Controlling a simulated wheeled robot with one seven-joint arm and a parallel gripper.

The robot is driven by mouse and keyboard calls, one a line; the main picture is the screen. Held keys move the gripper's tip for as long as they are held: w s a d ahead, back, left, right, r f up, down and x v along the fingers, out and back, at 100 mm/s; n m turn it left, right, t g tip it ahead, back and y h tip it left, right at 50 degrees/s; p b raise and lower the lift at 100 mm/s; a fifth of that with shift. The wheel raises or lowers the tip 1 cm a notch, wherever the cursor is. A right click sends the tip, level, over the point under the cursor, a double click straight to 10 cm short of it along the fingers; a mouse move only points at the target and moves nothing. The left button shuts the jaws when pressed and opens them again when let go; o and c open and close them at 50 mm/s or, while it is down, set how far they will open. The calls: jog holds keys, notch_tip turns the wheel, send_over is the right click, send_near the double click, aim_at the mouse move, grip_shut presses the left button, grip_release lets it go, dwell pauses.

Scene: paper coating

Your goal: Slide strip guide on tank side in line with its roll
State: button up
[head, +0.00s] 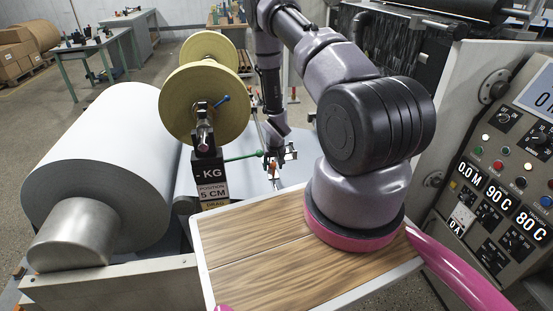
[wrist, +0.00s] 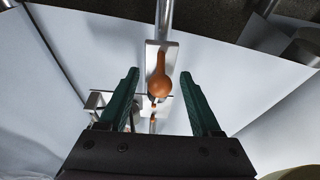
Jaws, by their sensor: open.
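The strip guide (wrist: 169,52) shows in the wrist view as a pale metal block on a metal rod (wrist: 165,14). An orange-brown knob (wrist: 160,86) stands on it. My gripper (wrist: 160,80) is open, with one dark green finger on each side of the knob and a gap on both sides. In the head view my gripper (head: 279,157) is above the white sheet of the tank side, with a small orange part (head: 273,170) below it. The strip rolls, a near yellow one (head: 180,105) and a far one (head: 222,48), sit on a shaft to the left.
A large white paper roll (head: 105,165) lies at the left. A sign reading "- KG, POSITION 5 CM, DRAG" (head: 211,190) hangs by the near yellow roll. A green rod (head: 243,156) lies just left of my gripper. A control panel (head: 500,190) stands at the right.

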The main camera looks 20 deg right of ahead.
grip_shut()
jog(key=shift+s, duration=0.25)
jog(key=shift+s+a, duration=0.2)
jog(key=shift+s, duration=0.75)
jog(key=shift+s+a, duration=0.2)
jog(key=shift+s, duration=0.7)
grip_release()
jog(key=shift+s+r, duration=0.1)
jog(key=shift+r, duration=0.05)
